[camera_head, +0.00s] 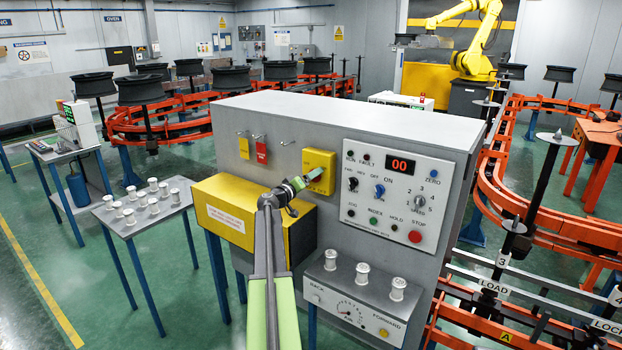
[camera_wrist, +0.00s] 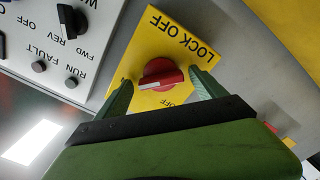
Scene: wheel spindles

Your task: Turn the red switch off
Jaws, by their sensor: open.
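The red switch (camera_wrist: 162,74) is a round knob with a white mark, on a yellow plate (camera_wrist: 187,38) lettered "LOCK OFF". In the wrist view its white mark points left and slightly down, and a smaller "OFF" is printed below it. My gripper (camera_wrist: 162,78) is open, with one green finger on each side of the knob; I cannot tell whether they touch it. In the head view my gripper (camera_head: 307,181) is in front of the yellow plate (camera_head: 320,160) on the grey cabinet, and hides the knob.
A white control panel (camera_head: 392,198) with other knobs and buttons is right of the yellow plate. A yellow box (camera_head: 222,205) juts out at left below it. A ledge (camera_head: 345,277) with white spools is lower down. Red and yellow tags (camera_head: 261,152) hang at left.

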